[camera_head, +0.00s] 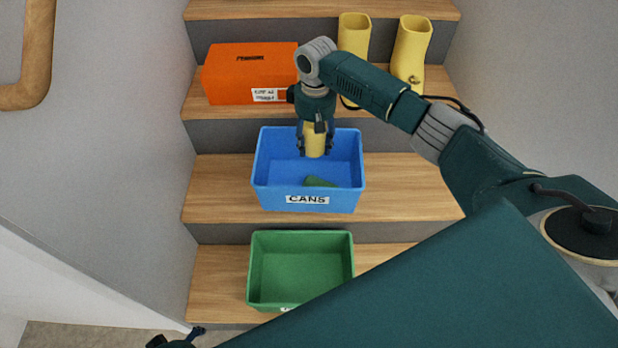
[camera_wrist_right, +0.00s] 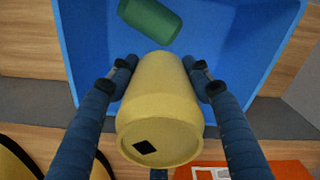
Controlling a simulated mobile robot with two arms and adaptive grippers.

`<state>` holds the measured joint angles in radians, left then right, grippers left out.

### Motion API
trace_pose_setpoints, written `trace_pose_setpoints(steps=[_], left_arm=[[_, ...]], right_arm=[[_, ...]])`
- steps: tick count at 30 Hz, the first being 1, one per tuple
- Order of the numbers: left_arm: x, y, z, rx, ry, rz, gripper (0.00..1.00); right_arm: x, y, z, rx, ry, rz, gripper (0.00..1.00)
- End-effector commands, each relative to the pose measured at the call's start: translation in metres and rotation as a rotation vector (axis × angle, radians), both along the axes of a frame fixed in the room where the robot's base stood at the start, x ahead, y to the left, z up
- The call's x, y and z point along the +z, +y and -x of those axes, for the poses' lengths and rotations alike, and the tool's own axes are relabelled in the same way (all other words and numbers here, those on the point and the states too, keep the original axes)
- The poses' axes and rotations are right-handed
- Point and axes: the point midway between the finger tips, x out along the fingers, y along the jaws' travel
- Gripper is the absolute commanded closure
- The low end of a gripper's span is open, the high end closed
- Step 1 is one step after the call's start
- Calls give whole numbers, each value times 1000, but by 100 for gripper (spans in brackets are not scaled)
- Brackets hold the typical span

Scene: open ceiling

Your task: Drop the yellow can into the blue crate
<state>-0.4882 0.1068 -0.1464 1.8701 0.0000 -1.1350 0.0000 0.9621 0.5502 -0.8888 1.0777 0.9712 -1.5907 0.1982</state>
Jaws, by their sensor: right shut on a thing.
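My right gripper (camera_head: 316,150) is shut on the yellow can (camera_head: 315,138), its fingers on either side. The right wrist view shows the can (camera_wrist_right: 160,105) between the two fingers of the right gripper (camera_wrist_right: 158,66). The can hangs over the inside of the blue crate (camera_head: 345,202), which is labelled CANS and stands on a wooden stair step. The right wrist view shows the crate (camera_wrist_right: 235,45) beyond the can. A green can (camera_head: 320,182) lies inside the crate. Dark tips, seemingly my left gripper (camera_head: 178,340), barely show at the bottom edge; their opening is unclear.
An orange box (camera_head: 235,75) stands on the step above, left of a pair of yellow boots (camera_head: 410,50). An empty green crate (camera_head: 300,275) stands on the step below. A wooden handrail (camera_head: 38,50) is on the left wall. My right arm crosses the right side.

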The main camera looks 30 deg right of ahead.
Motion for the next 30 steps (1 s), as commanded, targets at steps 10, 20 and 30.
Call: trace_pose_setpoints(steps=[10,20,30], left_arm=[[49,0,-7,4,-30,2,24],[100,2,-3,9,-57,3,24],[121,-7,-32,-1,-209,33,24]], right_arm=[[-15,0,0,0,0,1,62],[-26,0,0,0,0,0,62],[-52,-1,0,0,0,1,62]])
